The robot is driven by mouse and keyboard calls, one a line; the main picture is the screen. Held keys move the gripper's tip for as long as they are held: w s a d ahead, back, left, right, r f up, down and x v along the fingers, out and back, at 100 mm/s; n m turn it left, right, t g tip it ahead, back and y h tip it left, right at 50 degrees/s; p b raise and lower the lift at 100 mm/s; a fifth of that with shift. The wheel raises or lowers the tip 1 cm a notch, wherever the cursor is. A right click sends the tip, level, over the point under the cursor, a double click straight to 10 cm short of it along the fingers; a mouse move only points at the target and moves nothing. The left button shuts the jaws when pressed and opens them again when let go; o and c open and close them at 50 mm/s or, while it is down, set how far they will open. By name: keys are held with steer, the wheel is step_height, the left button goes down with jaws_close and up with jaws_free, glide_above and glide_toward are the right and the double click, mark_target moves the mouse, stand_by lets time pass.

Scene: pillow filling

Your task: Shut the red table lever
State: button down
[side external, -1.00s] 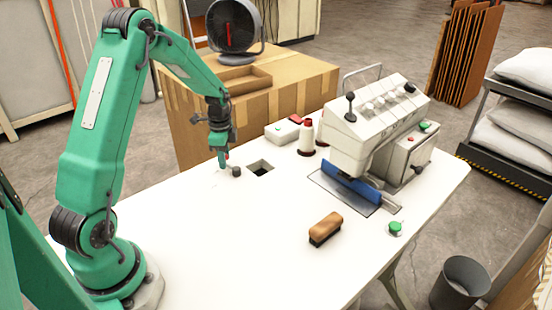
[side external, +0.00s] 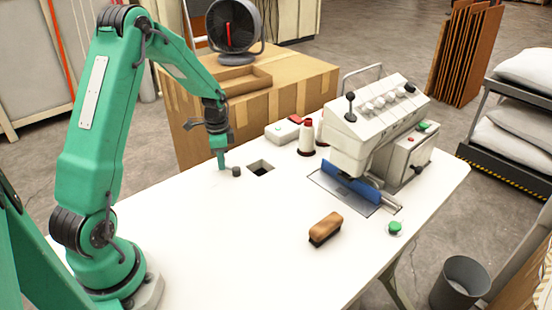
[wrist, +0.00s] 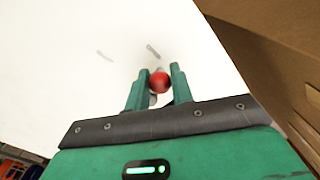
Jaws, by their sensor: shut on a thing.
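The red table lever shows in the wrist view as a round red knob (wrist: 159,82) between the two green fingers, with a pale grey stem partly visible below it. My gripper (wrist: 160,80) is shut on this knob. In the side view my gripper (side external: 221,162) points down close to the white tabletop, and its fingers hide the knob. A small dark round piece (side external: 236,171) stands on the table just right of the fingertips.
A brush (side external: 325,228) lies nearer. Cardboard boxes (side external: 290,93) stand behind the table edge.

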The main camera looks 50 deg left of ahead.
steer(key=n, duration=0.1)
steer(key=s+d+n, duration=0.1)
steer(key=n, duration=0.1)
steer(key=shift+s+r+n, duration=0.1)
steer(key=shift+s+n, duration=0.05)
steer(key=shift+n, duration=0.15)
steer(key=n, duration=0.1)
steer(key=d+n, duration=0.1)
steer(key=shift+s+n, duration=0.4)
steer(key=n, duration=0.1)
steer(key=d+n, duration=0.1)
steer(key=n, duration=0.1)
steer(key=shift+s+d, duration=0.15)
steer(key=shift+s, duration=0.15)
steer(key=shift+d+n, duration=0.35)
steer(key=shift+n, duration=0.55)
steer(key=shift+d+n, duration=0.3)
steer(key=shift+n, duration=0.6)
steer(key=c, duration=1.2)
jaws_free()
steer(key=shift+c, duration=0.2)
